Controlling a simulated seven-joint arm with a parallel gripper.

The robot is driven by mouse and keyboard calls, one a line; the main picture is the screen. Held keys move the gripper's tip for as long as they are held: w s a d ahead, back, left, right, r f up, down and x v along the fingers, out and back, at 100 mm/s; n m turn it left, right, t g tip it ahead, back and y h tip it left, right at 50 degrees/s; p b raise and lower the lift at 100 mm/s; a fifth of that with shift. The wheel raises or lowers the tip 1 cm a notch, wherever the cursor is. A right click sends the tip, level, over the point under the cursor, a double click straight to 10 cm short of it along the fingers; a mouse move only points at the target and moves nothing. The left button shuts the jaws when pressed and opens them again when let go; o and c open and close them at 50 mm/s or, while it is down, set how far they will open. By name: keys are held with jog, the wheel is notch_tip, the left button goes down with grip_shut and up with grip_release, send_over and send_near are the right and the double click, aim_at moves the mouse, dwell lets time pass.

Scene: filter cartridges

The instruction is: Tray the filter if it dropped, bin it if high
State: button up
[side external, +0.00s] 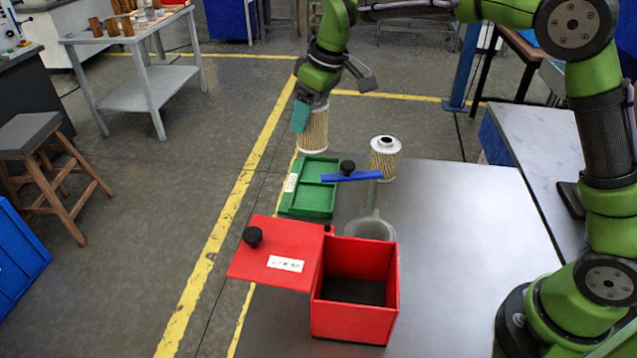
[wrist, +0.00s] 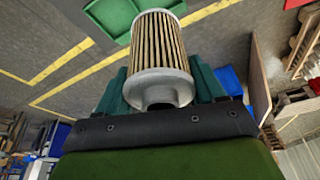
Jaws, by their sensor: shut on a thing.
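My gripper (side external: 308,112) is shut on a pleated filter cartridge (side external: 313,130) with pale end caps. It holds the filter upright above the far end of the table, behind the green tray. The held filter (wrist: 158,55) also shows in the wrist view between the teal fingers (wrist: 160,88). A second, similar filter (side external: 384,160) stands upright on the table to the right. The green tray (side external: 306,188) lies flat and has no filter in it. The red bin (side external: 355,320) is at the front, open, with a dark floor. Its red lid (side external: 277,253) sits off to the left side.
The table's right half (side external: 460,260) is clear.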

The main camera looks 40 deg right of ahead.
aim_at(311, 138)
notch_tip(311, 138, down, 14)
jog(key=shift+r, duration=0.1)
dwell(0.5)
jog(key=shift+f, duration=0.55)
dwell(1.4)
jog(key=o, duration=1.3)
jog(key=shift+c, duration=0.2)
jog(key=shift+o, duration=0.2)
jog(key=shift+r, duration=0.15)
jog(key=shift+r, duration=0.9)
jog(key=shift+r, duration=0.1)
jog(key=shift+r, duration=3.15)
